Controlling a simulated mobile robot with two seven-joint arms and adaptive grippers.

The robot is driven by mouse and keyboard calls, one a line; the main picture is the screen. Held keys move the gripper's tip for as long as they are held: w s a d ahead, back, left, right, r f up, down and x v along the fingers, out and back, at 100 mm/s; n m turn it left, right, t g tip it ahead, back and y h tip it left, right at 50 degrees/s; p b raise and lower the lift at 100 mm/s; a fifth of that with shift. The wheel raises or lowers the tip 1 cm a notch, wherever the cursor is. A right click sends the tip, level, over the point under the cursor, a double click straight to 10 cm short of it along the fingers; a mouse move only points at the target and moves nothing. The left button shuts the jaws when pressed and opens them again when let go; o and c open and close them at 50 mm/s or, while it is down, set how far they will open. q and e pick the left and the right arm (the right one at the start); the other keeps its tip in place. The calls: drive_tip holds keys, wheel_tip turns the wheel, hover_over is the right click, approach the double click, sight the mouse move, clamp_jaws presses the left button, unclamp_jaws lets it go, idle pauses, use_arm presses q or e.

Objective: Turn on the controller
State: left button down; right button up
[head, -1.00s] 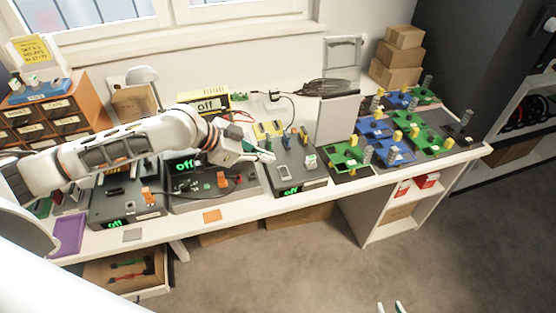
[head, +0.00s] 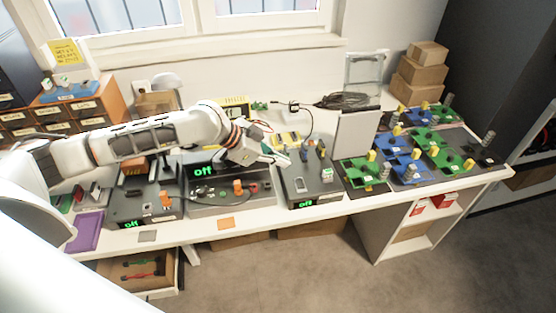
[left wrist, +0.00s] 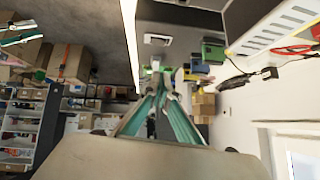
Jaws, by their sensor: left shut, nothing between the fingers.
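Several dark units with green "off" displays stand along the bench: a left one (head: 146,207), a middle one (head: 231,196) and a right one (head: 311,187). I cannot tell by a label which is the controller. The right unit bears a pale rocker-like part (head: 300,185), a white and green block (head: 327,174) and small coloured parts at its back. My left gripper (head: 287,161) is shut and empty, at the right unit's left rear part. In the left wrist view its teal fingertips (left wrist: 160,76) meet near the unit (left wrist: 182,42); contact is unclear. My right gripper (left wrist: 19,32) has its fingers apart.
A yellow unit (head: 236,108) stands behind my left arm. Green and blue boards (head: 405,146) with upright parts fill the right bench. A grey upright panel (head: 356,135) stands beside the right unit. An open drawer (head: 140,271) juts out below, front left.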

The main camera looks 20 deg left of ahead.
use_arm(q)
approach(306, 181)
drive_tip(key=w+d, duration=0.1)
drive_tip(key=d, duration=0.1)
drive_tip(key=shift+w+d+r, duration=0.35)
drive_tip(key=shift+w+r, duration=0.05)
wheel_tip(306, 181, down, 2)
drive_tip(key=shift+a+f, duration=0.2)
drive_tip(key=shift+w+a+f, duration=0.1)
drive_tip(key=shift+f, duration=0.55)
